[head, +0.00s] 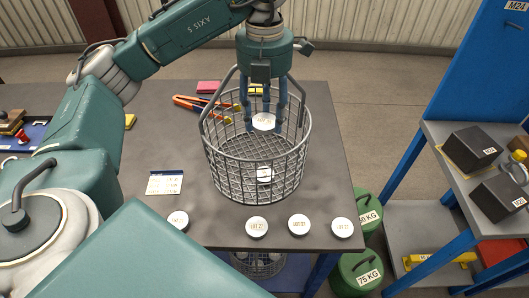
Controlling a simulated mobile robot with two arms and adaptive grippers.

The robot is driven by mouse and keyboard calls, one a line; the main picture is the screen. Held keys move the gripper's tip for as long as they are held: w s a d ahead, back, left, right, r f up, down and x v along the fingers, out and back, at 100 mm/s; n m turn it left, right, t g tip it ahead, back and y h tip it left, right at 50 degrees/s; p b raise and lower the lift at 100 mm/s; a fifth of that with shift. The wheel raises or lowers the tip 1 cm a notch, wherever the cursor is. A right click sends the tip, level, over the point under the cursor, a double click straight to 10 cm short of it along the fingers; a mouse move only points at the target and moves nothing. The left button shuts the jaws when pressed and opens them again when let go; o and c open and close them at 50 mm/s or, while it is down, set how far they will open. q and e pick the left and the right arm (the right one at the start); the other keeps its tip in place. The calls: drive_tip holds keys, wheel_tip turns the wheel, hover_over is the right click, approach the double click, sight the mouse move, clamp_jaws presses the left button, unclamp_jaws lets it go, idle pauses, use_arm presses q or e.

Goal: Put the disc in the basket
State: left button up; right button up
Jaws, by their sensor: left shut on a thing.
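The wire basket (228,177) stands on the grey table, its handle raised. My left gripper (264,118) points down inside the basket's opening, shut on a white disc (264,123) held above the mesh floor. Another white disc (264,174) shows through the front mesh, low in the basket. More white discs lie along the table's front edge: one at the left (178,219), then others (257,227), (299,224) and (342,227). My right gripper is not in view.
Orange-handled pliers (196,104) lie left of the basket, with a pink block (209,87) behind. A labelled card (165,182) lies front left. A blue rack (435,150) with dark weights (471,147) stands at the right. Green weights (358,273) stand below the table's right edge.

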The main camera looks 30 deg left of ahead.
use_arm(q)
drive_tip(key=w+f+p, duration=0.1)
drive_tip(key=f, duration=0.4)
drive_tip(key=w+a+f+p, duration=0.1)
drive_tip(key=f+p, duration=0.1)
drive_tip(key=f, duration=0.4)
drive_tip(key=f+p, duration=0.2)
drive_tip(key=f, duration=0.4)
drive_tip(key=shift+w+a+f, duration=0.15)
drive_tip(key=shift+w+a, duration=0.25)
drive_tip(key=shift+w+f, duration=0.1)
drive_tip(key=shift+f, duration=0.25)
drive_tip(key=shift+f+b, duration=0.6)
drive_tip(key=shift+f, duration=0.05)
drive_tip(key=o, duration=1.5)
drive_tip(key=shift+c, duration=0.2)
